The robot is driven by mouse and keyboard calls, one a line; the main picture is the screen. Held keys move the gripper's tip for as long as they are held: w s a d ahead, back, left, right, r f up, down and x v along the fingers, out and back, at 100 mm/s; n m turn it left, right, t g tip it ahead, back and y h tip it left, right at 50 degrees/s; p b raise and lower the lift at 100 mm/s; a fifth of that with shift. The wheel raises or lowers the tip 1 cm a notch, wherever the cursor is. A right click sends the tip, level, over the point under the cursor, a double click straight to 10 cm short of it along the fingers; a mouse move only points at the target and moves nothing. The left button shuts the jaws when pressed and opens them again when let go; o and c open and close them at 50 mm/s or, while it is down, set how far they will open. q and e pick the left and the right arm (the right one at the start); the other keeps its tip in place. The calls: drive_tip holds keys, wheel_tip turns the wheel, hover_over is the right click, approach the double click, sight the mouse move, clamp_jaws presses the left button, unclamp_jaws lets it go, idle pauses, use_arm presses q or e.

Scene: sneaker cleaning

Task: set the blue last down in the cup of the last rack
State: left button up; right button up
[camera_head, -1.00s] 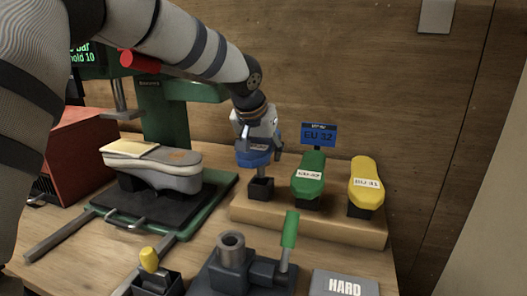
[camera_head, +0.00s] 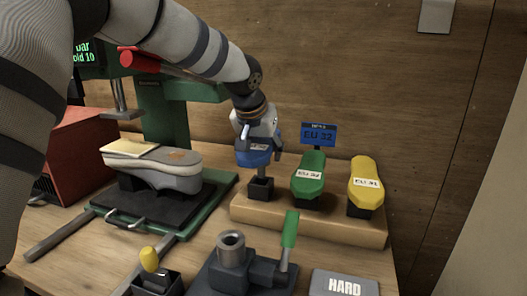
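The blue last (camera_head: 253,158) is upright at the left end of the wooden last rack (camera_head: 312,228). Its post stands over or in the dark cup (camera_head: 261,188); I cannot tell how deep it sits. My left gripper (camera_head: 258,142) reaches down from above with its fingers around the top of the blue last, shut on it as far as I can see. The green last (camera_head: 308,175) and the yellow last (camera_head: 365,182) stand in the rack to the right. My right gripper is not in view.
A blue EU 32 sign (camera_head: 319,135) stands behind the rack. A grey sneaker sole (camera_head: 155,166) sits on the green press (camera_head: 165,108) at left. A grey clamp with a green handle (camera_head: 290,229) and a HARD block (camera_head: 343,284) are in front.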

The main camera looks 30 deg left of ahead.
sight(257, 145)
use_arm(q)
drive_tip(key=shift+f, duration=1.85)
drive_tip(key=o, duration=1.2)
drive_tip(key=shift+f, duration=0.1)
drive_tip(key=shift+o, duration=0.2)
drive_tip(key=v, duration=1.1)
drive_tip(key=shift+d+f, duration=0.1)
drive_tip(key=shift+s+r, duration=0.3)
drive_tip(key=shift+r, duration=0.2)
